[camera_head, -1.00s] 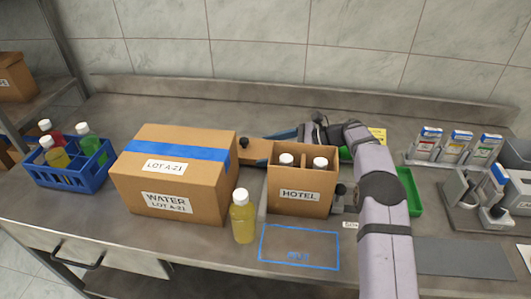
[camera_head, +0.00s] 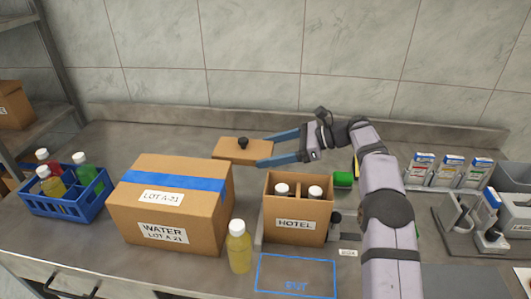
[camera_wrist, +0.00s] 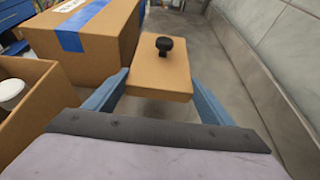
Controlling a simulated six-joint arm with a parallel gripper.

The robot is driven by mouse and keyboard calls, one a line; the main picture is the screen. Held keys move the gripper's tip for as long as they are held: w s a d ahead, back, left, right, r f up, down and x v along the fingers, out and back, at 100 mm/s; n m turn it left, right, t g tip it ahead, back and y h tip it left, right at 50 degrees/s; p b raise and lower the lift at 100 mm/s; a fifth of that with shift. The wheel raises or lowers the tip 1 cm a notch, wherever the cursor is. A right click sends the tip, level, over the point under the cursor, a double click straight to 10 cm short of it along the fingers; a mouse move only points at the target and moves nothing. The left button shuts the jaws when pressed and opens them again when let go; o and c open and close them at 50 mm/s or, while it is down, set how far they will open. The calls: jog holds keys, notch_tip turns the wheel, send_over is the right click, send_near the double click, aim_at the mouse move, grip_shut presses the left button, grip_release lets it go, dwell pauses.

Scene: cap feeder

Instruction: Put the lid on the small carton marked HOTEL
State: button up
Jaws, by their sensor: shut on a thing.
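The small carton marked HOTEL (camera_head: 294,225) stands open on the counter, with white-capped bottles inside. Its left part also shows at the left edge of the wrist view (camera_wrist: 25,105). The lid (camera_head: 238,151) is a flat brown cardboard piece with a black knob on top. My gripper (camera_head: 284,147) is shut on the lid, its blue fingers on two opposite edges, as the wrist view (camera_wrist: 158,88) also shows. The lid is held roughly level behind the carton and to its left, apart from it. Whether it clears the counter is hard to tell.
A large taped WATER carton (camera_head: 172,205) stands left of the HOTEL carton. A yellow bottle (camera_head: 239,248) stands in front, beside a blue-taped outline (camera_head: 296,277). A blue crate of bottles (camera_head: 66,192) is at far left. Small boxes (camera_head: 450,170) stand at right.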

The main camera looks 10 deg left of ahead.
jog(key=d+r+m+t+p, duration=0.4)
jog(key=d+r+p, duration=1.3)
jog(key=r+p, duration=0.4)
jog(key=s+f+n+g+p, duration=0.1)
jog(key=s+f, duration=0.1)
jog(key=s, duration=0.3)
jog(key=s+f+n+g+p, duration=0.1)
jog(key=s+f, duration=0.2)
jog(key=s, duration=0.3)
jog(key=s+f+n+g+p, duration=0.1)
jog(key=s+f, duration=0.2)
jog(key=s, duration=0.2)
jog(key=shift+s+a, duration=0.35)
jog(key=shift+n+g, duration=0.6)
